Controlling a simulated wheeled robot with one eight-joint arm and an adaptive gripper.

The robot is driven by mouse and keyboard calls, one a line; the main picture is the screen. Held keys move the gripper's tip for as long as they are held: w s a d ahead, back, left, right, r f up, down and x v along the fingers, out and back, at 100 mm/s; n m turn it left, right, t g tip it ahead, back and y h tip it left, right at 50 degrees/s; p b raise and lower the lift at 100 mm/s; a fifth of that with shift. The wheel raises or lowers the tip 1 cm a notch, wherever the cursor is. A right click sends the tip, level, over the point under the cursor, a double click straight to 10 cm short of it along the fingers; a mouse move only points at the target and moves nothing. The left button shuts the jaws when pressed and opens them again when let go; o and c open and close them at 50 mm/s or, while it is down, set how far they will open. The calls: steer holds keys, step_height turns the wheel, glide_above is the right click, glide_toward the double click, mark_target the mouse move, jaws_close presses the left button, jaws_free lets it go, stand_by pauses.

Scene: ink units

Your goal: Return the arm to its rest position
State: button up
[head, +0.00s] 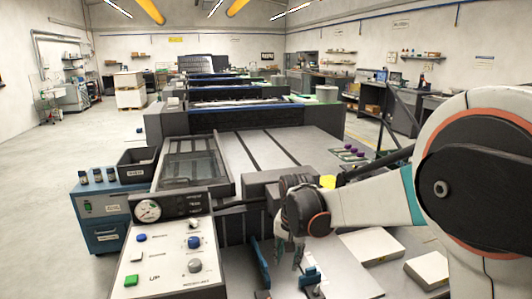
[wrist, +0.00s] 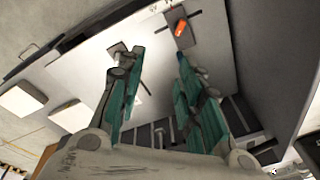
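My arm (head: 380,203) reaches in from the right side of the head view, bent at a large round joint. My gripper (head: 288,254) hangs at its end, pointing down, over the front of the press just right of the control panel (head: 165,250). In the wrist view, the two teal fingers of my gripper (wrist: 152,66) stand apart with nothing held between them. Beyond the fingertips is a pale panel (wrist: 215,55) with a small orange part (wrist: 181,28) on a grey plate. I cannot tell the exact gap between fingertips and panel.
A long printing press (head: 235,125) fills the middle. A blue cabinet (head: 100,215) with small jars and a black bin (head: 137,165) stand left. A blue upright part (head: 260,262) is close left of the gripper. White boxes (head: 372,245) lie below my arm. Open floor is far left.

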steer(key=s+d+r+n+t, duration=0.25)
steer(key=s+d+r, duration=0.55)
steer(key=s+r, duration=0.4)
steer(key=s+d+f+n+t, duration=0.1)
steer(key=s+d, duration=0.1)
steer(key=s, duration=0.5)
steer(key=s+d+f+n+t, duration=0.1)
steer(key=s+d+t, duration=0.1)
steer(key=s, duration=0.5)
steer(key=shift+s+d, duration=0.3)
steer(key=shift+d, duration=0.5)
steer(key=shift+c, duration=1.4)
